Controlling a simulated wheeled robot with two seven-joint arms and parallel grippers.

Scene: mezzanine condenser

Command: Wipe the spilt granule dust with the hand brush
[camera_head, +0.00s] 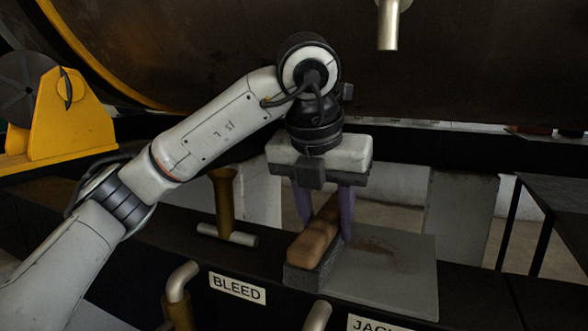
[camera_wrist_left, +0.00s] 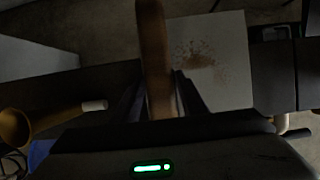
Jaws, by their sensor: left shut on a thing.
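The hand brush (camera_head: 312,241) has a brown wooden handle and a dark grey block of bristles below it. My left gripper (camera_head: 325,222) points down and is shut on the handle, with one finger on each side. The brush stands at the left edge of a flat grey plate (camera_head: 410,285); I cannot tell whether its bristles touch the plate. The spilt granule dust (camera_head: 380,250) is a thin brown patch on the plate, right of the brush. In the left wrist view the handle (camera_wrist_left: 155,55) runs between the fingers and the dust (camera_wrist_left: 195,55) lies beside it. My right gripper is not in view.
A brass-coloured valve with a T-handle (camera_head: 228,236) stands left of the brush. Pipe ends rise in front by the BLEED label (camera_head: 237,288). A dark table (camera_head: 560,205) is at the right. A large dark drum (camera_head: 230,50) spans the back, with a pipe (camera_head: 389,25) hanging above.

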